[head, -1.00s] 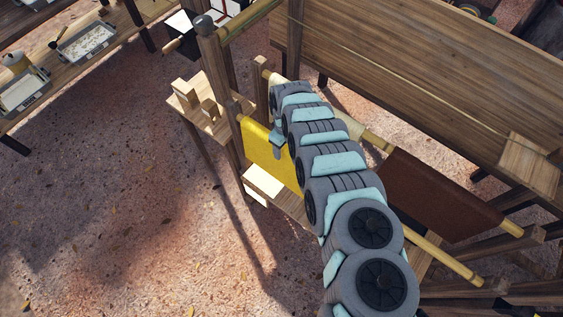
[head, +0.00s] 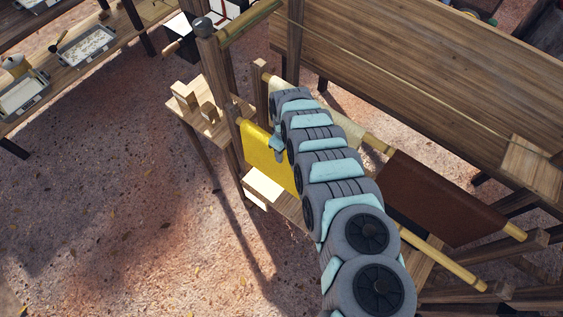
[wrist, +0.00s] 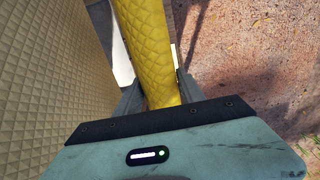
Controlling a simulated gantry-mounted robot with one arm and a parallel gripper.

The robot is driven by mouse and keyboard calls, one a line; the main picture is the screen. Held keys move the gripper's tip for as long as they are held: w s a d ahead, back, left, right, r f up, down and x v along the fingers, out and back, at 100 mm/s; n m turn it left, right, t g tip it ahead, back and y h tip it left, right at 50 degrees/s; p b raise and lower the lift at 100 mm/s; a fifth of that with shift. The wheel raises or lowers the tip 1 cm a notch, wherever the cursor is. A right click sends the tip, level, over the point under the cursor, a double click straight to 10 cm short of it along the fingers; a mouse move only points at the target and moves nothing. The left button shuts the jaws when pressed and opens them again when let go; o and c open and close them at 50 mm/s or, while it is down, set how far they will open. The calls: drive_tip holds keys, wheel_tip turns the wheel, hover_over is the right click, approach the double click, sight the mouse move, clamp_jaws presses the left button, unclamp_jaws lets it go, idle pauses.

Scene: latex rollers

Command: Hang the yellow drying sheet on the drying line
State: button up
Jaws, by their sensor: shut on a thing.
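The yellow drying sheet (head: 258,149) hangs over the left end of the nearer bamboo pole (head: 430,250) of the drying rack. My gripper (head: 278,143) is at the sheet's upper edge in the head view, partly hidden by my arm. In the wrist view, the yellow quilted sheet (wrist: 150,45) is folded over into a rounded ridge. My gripper's fingers (wrist: 157,85) lie on both sides of this ridge, shut on it. My arm hides the sheet's right part, and the pole beneath the sheet is hidden.
A cream quilted sheet (wrist: 50,70) hangs close on the left in the wrist view. A brown sheet (head: 440,200) hangs on the farther pole. A wooden post (head: 213,65) and small shelf (head: 205,125) stand left of the yellow sheet. Open ground (head: 110,190) lies further left.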

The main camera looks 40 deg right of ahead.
clamp_jaws()
drive_tip(key=shift+r, duration=0.3)
drive_tip(key=shift+r+p, duration=0.45)
drive_tip(key=shift+p, duration=0.25)
